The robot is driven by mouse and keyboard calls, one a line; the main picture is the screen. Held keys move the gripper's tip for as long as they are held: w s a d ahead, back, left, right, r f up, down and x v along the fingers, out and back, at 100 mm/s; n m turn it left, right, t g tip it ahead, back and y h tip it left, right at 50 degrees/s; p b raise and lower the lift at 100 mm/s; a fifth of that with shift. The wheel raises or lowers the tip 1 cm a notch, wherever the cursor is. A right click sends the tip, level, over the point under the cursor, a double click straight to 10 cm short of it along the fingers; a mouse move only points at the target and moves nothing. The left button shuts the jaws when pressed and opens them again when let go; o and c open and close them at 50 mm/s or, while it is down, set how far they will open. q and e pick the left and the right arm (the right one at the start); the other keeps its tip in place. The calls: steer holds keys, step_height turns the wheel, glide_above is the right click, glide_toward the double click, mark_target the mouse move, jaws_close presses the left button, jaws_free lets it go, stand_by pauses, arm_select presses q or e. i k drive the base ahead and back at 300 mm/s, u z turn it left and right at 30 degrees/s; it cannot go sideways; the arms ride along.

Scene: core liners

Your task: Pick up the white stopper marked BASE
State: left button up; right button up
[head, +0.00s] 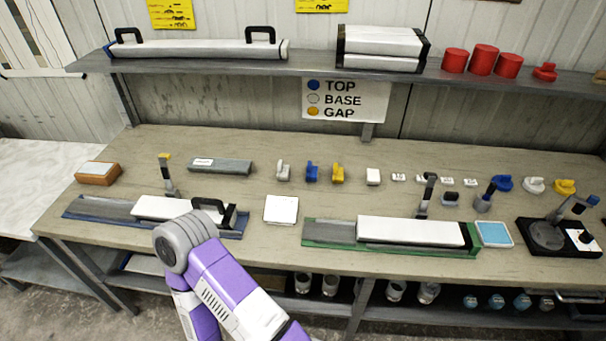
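Two white pieces could be the stopper. One white piece (283,171) stands upright in the middle of the bench, left of a blue piece (312,172) and a yellow piece (338,173) of similar shape. Another white piece (534,185) lies at the right between a blue one (503,183) and a yellow one (564,187). No BASE lettering is readable on either. A wall sign (345,100) pairs a white dot with BASE, blue with TOP and yellow with GAP. Neither gripper shows; only my purple arm with a grey joint is in view, at the bottom.
A blue tray (95,208) and a green tray (330,232) hold long white liners along the bench front. A white square (281,209) lies between them. Small white blocks (373,177) and upright tools (425,195) stand right of centre. A black-based device (545,237) is far right.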

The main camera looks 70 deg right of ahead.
mark_target(283, 170)
steer(key=z, duration=1.45)
